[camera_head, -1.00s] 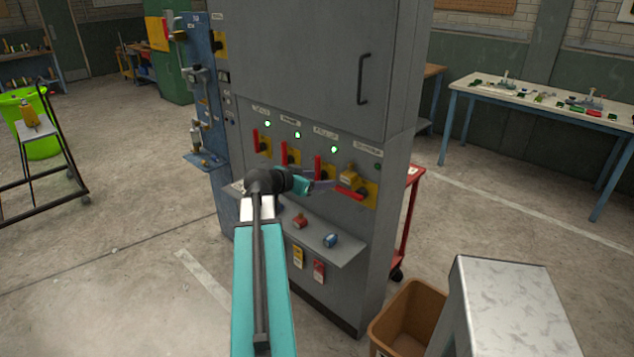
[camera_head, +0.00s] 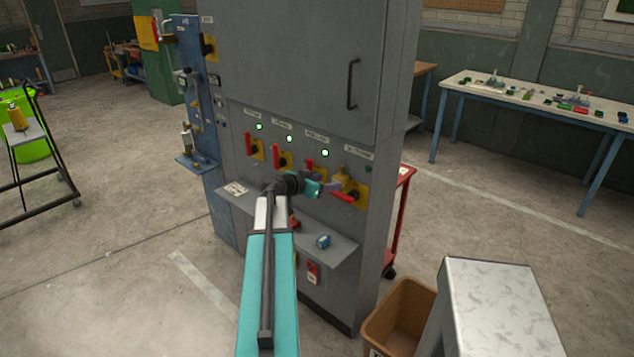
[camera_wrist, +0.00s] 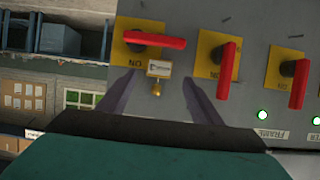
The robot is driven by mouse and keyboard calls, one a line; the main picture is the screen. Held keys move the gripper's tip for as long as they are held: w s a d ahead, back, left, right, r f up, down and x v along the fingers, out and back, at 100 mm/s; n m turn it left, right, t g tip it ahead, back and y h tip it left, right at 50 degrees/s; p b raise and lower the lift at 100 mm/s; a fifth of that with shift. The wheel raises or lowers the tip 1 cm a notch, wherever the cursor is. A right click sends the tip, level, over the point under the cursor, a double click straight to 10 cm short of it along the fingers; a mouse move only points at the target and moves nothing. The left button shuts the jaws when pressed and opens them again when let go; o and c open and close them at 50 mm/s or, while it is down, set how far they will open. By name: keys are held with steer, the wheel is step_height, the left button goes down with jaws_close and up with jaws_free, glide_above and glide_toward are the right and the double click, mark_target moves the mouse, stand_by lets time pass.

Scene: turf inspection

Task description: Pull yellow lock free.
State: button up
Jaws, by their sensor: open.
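The yellow lock (camera_head: 341,180) is at the rightmost switch on the grey cabinet, just above its red handle (camera_head: 343,197). In the wrist view, which is upside down, the lock (camera_wrist: 158,69) shows a pale label face with a brass knob at its end. My gripper (camera_head: 329,187) is just left of the lock in the head view. In the wrist view its two purple fingers (camera_wrist: 160,82) are spread, one on each side of the lock, with gaps showing. How deep the fingertips reach is hard to tell. The red handle there lies level across its yellow plate.
A shelf below holds a blue lock (camera_head: 323,242) and a red one (camera_head: 295,223). A brown bin (camera_head: 398,318) and a red cart (camera_head: 402,190) stand to the right.

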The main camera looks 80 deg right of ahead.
mark_target(336, 181)
steer(key=shift+p+x, duration=0.85)
steer(key=shift+x, duration=1.85)
steer(key=c, duration=1.1)
